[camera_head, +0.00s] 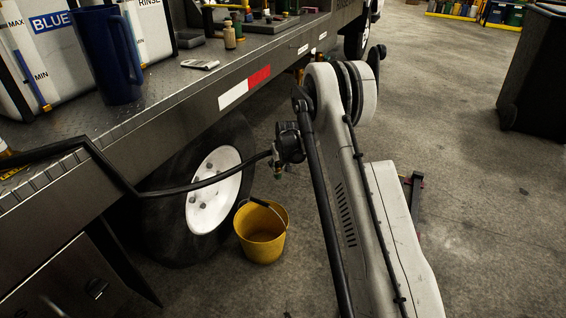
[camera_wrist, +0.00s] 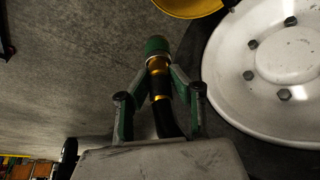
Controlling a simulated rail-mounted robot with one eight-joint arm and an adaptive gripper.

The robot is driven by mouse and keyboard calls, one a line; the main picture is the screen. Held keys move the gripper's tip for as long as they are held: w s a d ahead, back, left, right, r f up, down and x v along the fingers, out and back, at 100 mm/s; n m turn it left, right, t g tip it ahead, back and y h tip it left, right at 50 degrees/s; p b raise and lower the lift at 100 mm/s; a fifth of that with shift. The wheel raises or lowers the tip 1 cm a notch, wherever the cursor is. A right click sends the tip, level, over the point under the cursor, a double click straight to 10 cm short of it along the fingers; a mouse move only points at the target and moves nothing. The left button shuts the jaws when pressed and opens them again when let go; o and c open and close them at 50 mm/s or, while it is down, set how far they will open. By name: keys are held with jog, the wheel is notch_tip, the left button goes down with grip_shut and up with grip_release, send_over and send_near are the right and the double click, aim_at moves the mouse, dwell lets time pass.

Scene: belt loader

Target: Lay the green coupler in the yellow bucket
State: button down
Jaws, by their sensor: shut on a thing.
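The green coupler (camera_wrist: 157,47) is on the end of a black hose with a brass-coloured collar. My gripper (camera_wrist: 158,80) is shut on it, just behind its green end. In the head view my gripper (camera_head: 277,158) is small and partly dark, and the coupler (camera_head: 278,174) shows as a small green tip pointing down. The yellow bucket (camera_head: 262,246) stands on the floor, below and a little left of the coupler, with its handle across its rim. The coupler is above the bucket and apart from it. The bucket's edge (camera_wrist: 188,8) shows at the top of the wrist view.
The black hose (camera_head: 187,188) runs from the truck bed at left to my gripper. A wheel with a white hub (camera_head: 213,190) stands left of the bucket; its hub (camera_wrist: 270,70) is close in the wrist view. The truck bed's edge (camera_head: 185,118) is above.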

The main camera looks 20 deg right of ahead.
jog(key=s+a, duration=0.4)
jog(key=a, duration=0.4)
jog(key=s+a, duration=0.4)
jog(key=a, duration=0.3)
notch_tip(320, 180, down, 24)
jog(key=shift+s, duration=0.15)
dwell(1.1)
jog(key=shift+a, duration=0.1)
jog(key=c, duration=1.5)
grip_release()
jog(key=shift+r, duration=0.15)
jog(key=v, duration=1.2)
jog(key=shift+s, duration=0.1)
